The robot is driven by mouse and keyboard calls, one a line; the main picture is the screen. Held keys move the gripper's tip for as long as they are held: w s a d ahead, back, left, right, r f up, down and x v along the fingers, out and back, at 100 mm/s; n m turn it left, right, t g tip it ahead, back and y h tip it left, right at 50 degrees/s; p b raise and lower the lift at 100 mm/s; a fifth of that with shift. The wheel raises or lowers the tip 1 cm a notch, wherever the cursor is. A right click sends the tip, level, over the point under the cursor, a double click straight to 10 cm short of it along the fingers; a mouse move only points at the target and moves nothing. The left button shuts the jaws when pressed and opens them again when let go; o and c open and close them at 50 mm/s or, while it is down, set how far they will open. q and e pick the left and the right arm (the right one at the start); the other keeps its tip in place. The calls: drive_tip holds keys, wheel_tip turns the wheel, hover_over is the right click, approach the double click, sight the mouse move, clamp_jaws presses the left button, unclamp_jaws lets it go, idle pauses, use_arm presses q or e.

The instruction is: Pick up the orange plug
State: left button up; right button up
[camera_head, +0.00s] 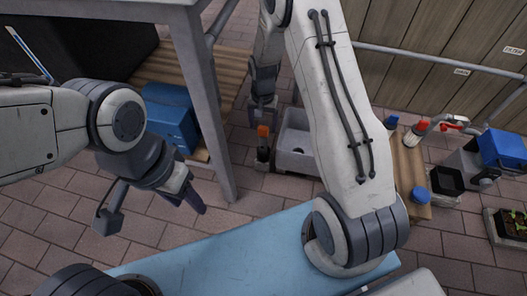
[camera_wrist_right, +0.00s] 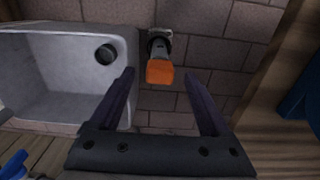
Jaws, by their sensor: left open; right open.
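The orange plug (camera_head: 263,131) stands upright on a dark fitting on the brick paving, beside the grey sink. In the right wrist view the orange plug (camera_wrist_right: 160,73) shows ahead between my two fingers, with a gap on each side. My right gripper (camera_head: 263,108) is open, pointing down just above the plug. It also shows in the right wrist view (camera_wrist_right: 161,82), with nothing held. I cannot tell whether the fingertips reach down beside the plug. My left gripper (camera_head: 151,211) is open and empty at the left, over the paving.
The grey sink (camera_head: 295,158) stands close to the right of the plug; it also shows in the right wrist view (camera_wrist_right: 45,75). A blue box (camera_head: 170,115) sits on a wooden bench to the left. A grey table leg (camera_head: 207,100) stands between. Wooden fencing (camera_head: 425,50) lines the back.

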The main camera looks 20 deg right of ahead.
sight(264, 134)
drive_tip(key=shift+d+f+b, duration=0.1)
drive_tip(key=shift+f+b, duration=2.35)
drive_tip(key=shift+f, duration=0.35)
drive_tip(key=shift+r, duration=0.1)
drive_tip(key=shift+c, duration=0.3)
clamp_jaws()
